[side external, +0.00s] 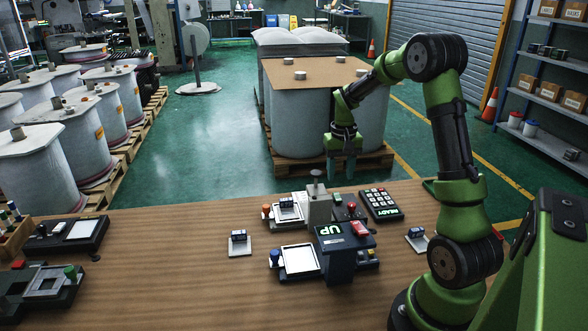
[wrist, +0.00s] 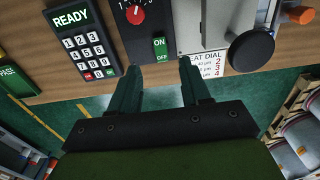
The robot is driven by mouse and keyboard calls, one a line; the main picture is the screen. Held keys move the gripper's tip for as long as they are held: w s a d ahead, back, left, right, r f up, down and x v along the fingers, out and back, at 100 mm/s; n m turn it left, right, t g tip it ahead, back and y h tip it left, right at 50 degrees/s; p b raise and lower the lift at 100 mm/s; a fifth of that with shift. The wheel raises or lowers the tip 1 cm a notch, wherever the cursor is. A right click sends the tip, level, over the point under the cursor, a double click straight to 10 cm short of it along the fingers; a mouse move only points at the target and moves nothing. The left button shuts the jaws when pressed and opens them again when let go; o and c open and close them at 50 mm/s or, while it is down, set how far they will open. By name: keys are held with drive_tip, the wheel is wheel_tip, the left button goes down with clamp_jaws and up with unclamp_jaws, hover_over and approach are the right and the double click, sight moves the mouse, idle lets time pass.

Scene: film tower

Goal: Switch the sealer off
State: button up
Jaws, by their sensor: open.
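The sealer (side external: 317,207), a pale grey press with a dark round knob on top, stands near the table's far edge. Beside it is a dark control box with a red dial (wrist: 135,14), which shows in the wrist view. Green ON and OFF labels (wrist: 160,48) are on this box near its edge. I cannot make out which way a switch there is set. My gripper (side external: 342,172) points down, open and empty, above and beyond the table's far edge. In the wrist view its fingers (wrist: 160,68) are spread on either side of the OFF label, apart from the box.
A keypad reading READY (side external: 381,204) lies right of the sealer. A dark box reading UP (side external: 343,250) with a red top piece stands in front. A heat dial card (wrist: 207,66) is beside the control box. The table's left middle is mostly clear.

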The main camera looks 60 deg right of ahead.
sight(338, 197)
wheel_tip(338, 197, down, 7)
idle(0.3)
